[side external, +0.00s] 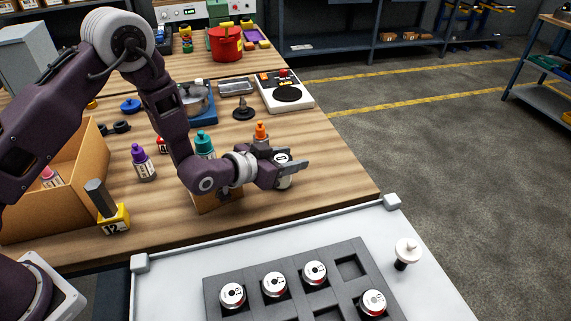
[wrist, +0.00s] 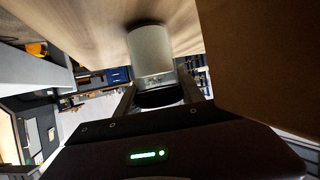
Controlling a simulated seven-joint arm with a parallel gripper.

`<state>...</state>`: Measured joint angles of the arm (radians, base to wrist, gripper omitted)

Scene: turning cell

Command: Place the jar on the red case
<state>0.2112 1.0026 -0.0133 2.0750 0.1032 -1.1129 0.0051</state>
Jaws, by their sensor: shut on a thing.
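The jar (side external: 283,179) is a small pale cylinder with a dark mark. It sits between the fingers of my gripper (side external: 288,165), near the right edge of the wooden bench. In the wrist view the jar (wrist: 150,50) is grey, with a black end between the fingers (wrist: 160,97). My gripper is shut on it. I cannot tell whether the jar touches the bench top. I see nothing that is clearly a red case; a red round container (side external: 226,44) stands at the back of the bench.
A small brown box (side external: 215,202) stands close beside my gripper. An orange-capped bottle (side external: 261,133) and a teal-capped bottle (side external: 205,145) stand behind. A grey rack (side external: 213,294) with several cans lies on the white table in front. A white scale-like device (side external: 302,99) is farther back.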

